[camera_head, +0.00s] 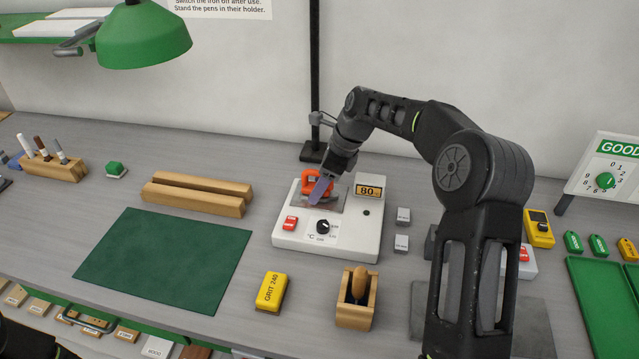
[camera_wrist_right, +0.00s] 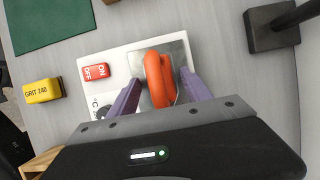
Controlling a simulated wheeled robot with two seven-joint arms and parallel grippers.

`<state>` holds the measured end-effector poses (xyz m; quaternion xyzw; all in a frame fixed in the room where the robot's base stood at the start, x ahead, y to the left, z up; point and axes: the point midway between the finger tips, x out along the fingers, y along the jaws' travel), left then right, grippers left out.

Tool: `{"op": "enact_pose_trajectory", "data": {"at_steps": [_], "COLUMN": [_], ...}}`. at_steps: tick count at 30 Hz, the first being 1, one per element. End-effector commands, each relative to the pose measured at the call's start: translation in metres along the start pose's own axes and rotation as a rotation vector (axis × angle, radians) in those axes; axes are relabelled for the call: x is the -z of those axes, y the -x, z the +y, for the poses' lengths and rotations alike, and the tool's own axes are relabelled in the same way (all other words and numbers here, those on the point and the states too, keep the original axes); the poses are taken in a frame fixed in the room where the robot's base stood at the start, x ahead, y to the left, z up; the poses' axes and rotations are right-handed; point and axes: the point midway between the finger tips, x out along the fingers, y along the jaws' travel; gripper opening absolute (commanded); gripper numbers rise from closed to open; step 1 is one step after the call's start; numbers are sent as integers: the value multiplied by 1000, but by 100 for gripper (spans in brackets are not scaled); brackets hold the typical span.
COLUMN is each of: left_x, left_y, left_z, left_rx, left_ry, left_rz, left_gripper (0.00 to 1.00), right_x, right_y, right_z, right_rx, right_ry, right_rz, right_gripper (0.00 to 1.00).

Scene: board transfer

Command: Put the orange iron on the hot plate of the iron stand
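The iron stand (camera_head: 285,240) is a white box with a red switch, a black dial and a display reading 80. Its grey metal hot plate (camera_head: 330,206) is on top. The orange iron (camera_head: 310,180) is at the hot plate and appears to rest on it; its orange handle (camera_wrist_right: 160,80) shows in the right wrist view over the plate (camera_wrist_right: 178,50). My right gripper (camera_head: 321,190) is open, its purple fingers on either side of the handle with gaps. Its fingers partly hide the iron in the head view. My left gripper is not in view.
A green mat (camera_head: 165,258), a slotted wooden block (camera_head: 195,195), a yellow grit block (camera_head: 271,292) and a wooden holder (camera_head: 354,312) surround the stand. A black post base (camera_head: 313,153) stands behind it. Small grey blocks (camera_head: 402,243) lie at its right.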

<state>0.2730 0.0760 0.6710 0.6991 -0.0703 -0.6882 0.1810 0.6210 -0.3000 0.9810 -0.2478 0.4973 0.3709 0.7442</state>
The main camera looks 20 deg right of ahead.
Motion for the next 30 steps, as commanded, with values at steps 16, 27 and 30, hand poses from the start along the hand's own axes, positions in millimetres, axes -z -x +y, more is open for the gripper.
{"op": "enact_pose_trajectory", "data": {"at_steps": [16,27,30], "left_x": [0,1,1], "left_y": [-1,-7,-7], "left_z": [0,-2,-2], "left_rx": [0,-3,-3], "left_ry": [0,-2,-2], "left_rz": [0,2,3], "left_gripper": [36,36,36], "right_x": [-1,-2,-1], "right_y": [14,85,104], "right_z": [-1,-1,-1], "right_rx": [3,4,4], "right_ry": [0,0,0], "right_rz": [-1,-1,-1], "right_gripper": [65,65,65]}}
